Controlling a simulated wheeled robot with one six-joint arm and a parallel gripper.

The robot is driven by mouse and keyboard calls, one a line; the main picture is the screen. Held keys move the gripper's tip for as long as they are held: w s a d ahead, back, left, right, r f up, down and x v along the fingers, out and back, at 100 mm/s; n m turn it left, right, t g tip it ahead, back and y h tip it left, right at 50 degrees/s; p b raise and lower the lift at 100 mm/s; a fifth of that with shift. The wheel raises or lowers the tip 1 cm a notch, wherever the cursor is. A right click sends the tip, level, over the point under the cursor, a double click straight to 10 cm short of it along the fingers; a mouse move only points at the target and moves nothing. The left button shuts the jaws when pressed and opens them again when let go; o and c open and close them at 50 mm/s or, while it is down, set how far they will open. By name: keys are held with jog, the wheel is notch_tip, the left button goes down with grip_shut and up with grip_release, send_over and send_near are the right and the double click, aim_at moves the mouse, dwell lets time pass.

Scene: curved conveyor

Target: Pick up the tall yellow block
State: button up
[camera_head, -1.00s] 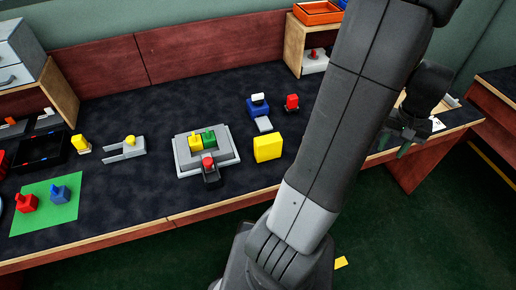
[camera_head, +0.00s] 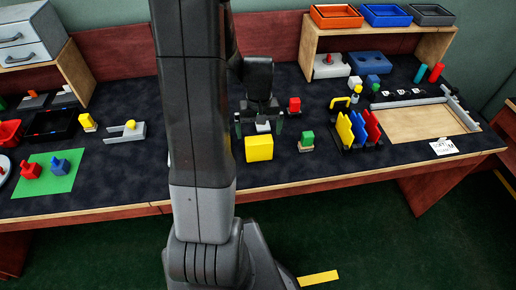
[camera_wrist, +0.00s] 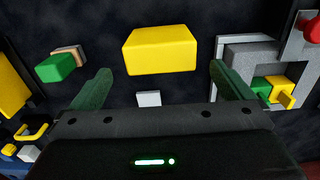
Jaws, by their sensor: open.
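The tall yellow block (camera_head: 259,149) stands on the dark table top in the head view, just in front of my gripper. In the wrist view the yellow block (camera_wrist: 160,52) lies straight ahead, centred across the gap between my fingers. My gripper (camera_head: 259,122) is open and empty, with one green-tipped finger on each side. In the wrist view the gripper (camera_wrist: 160,74) shows its fingers apart, with the block beyond the tips. I cannot tell the exact height of the fingers above the table.
A small white-grey block (camera_wrist: 148,99) lies between the fingers in the wrist view. A green block (camera_wrist: 57,68) is left and a grey fixture (camera_wrist: 240,55) right.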

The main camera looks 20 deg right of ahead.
aim_at(259, 139)
jog(key=shift+a+f, duration=0.15)
jog(key=shift+f, duration=0.6)
jog(key=shift+s+f, duration=0.2)
jog(key=shift+f, duration=2.45)
jog(key=shift+c, duration=0.4)
jog(key=c, duration=1)
jog(key=shift+o, duration=0.2)
jog(key=shift+r, duration=0.15)
